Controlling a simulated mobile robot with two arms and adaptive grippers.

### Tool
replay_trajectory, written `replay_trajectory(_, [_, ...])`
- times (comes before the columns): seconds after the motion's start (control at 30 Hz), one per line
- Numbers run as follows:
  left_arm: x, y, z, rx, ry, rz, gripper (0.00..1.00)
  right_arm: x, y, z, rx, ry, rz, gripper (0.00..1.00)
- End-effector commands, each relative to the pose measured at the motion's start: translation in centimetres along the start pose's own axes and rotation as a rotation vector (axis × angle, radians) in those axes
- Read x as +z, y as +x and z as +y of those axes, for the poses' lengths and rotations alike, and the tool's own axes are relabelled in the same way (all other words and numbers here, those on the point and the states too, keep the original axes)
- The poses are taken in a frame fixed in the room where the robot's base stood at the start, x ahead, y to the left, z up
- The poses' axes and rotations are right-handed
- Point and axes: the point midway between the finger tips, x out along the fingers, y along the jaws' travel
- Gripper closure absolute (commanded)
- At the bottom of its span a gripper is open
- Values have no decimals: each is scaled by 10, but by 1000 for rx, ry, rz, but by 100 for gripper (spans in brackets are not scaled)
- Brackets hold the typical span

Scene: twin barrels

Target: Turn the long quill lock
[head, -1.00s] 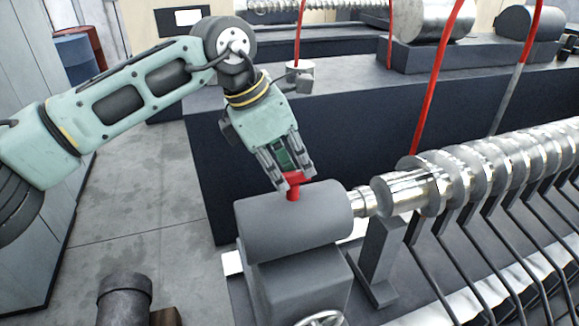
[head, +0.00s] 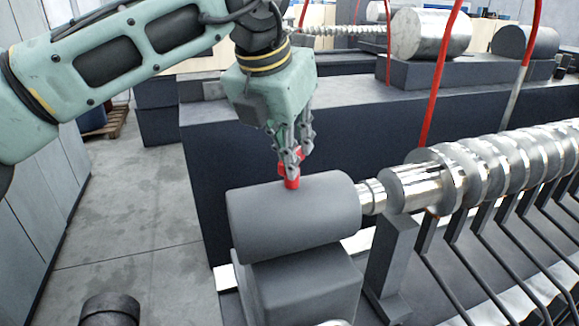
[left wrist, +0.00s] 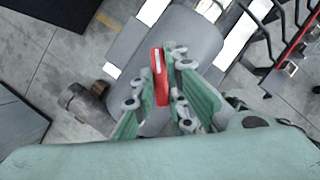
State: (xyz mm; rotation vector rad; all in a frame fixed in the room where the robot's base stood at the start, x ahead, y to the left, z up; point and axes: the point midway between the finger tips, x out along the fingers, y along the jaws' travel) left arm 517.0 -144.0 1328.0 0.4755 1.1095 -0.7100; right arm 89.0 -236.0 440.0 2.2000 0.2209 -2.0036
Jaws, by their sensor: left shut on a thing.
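The quill lock is a red handle (head: 291,178) on top of a grey cylindrical housing (head: 290,218) in the head view. My left gripper (head: 289,160) comes down from above with its fingers closed around the upper part of the red handle. In the left wrist view the red handle (left wrist: 160,76) lies between the fingers (left wrist: 155,90), a pale strip along its top. The housing also shows behind it in the left wrist view (left wrist: 195,38). The fingers hide part of the handle in the head view. My right gripper is in neither view.
A shiny metal shaft with ribbed discs (head: 470,170) runs right from the housing, above a row of dark bars (head: 490,255). A long dark bench (head: 370,130) stands behind. Red hoses (head: 440,75) rise at the right. Open floor (head: 140,215) lies left.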

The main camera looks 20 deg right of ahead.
Motion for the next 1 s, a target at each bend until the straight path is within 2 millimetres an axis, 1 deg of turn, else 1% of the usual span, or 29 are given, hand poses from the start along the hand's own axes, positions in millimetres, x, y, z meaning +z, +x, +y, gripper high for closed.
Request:
replay_trajectory(0.03, [0, 3, 0, 21, -41, -5, 100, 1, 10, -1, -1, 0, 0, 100])
replay_trajectory(0.1, [0, 3, -1, 46, -103, -4, 100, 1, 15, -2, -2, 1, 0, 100])
replay_trajectory(0.4, [1, 1, -3, 154, -366, -4, 100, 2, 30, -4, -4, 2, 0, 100])
replay_trajectory(0.7, [2, 0, -4, 248, -597, -3, 100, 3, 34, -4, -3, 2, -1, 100])
replay_trajectory(1.0, [3, 0, -4, 307, -743, -3, 100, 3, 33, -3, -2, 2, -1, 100])
